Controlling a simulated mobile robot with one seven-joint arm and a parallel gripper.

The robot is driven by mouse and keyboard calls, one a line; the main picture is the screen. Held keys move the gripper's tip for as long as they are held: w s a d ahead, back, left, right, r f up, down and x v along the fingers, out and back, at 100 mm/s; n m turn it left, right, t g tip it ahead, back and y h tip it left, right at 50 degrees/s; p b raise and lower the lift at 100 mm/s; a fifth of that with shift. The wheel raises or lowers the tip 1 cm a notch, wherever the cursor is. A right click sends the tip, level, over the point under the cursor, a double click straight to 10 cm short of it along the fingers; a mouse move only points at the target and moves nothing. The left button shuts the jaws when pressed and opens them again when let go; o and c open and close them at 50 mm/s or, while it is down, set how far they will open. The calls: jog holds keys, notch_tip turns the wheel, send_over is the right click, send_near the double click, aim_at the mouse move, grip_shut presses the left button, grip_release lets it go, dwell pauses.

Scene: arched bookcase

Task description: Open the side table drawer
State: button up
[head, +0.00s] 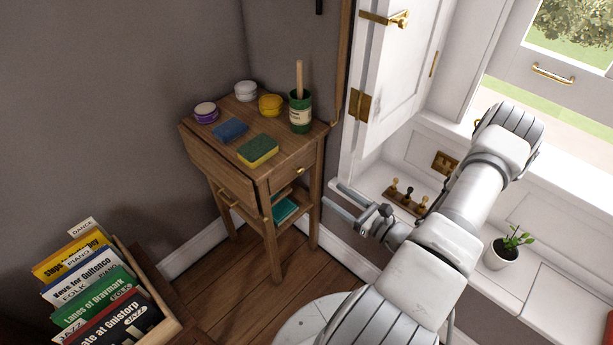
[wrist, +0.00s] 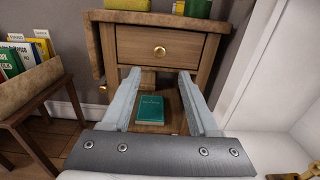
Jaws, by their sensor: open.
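The wooden side table (head: 192,146) stands in the corner by the grey wall. Its drawer (head: 293,172) appears shut, with a small round brass knob (head: 299,170). In the wrist view the drawer front (wrist: 185,48) faces me, with the knob (wrist: 160,51) at its middle. My gripper (head: 340,198) is open and empty, to the right of the table and apart from it in the head view. In the wrist view its two fingers (wrist: 158,76) point toward the table, with the knob just beyond and between their tips.
Jars, a green can with a brush (head: 300,112) and sponges (head: 257,150) stand on the tabletop. A teal book (wrist: 149,108) lies on the lower shelf. A crate of records (head: 150,335) stands at the left. An open white shutter (head: 400,75) and windowsill are at the right.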

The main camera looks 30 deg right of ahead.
aim_at(302, 171)
jog(key=b+x, duration=0.1)
jog(key=x, duration=1)
jog(key=shift+w+a+b, duration=0.1)
jog(key=shift+w+b, duration=0.15)
jog(key=shift+b, duration=0.15)
grip_shut()
dwell(0.7)
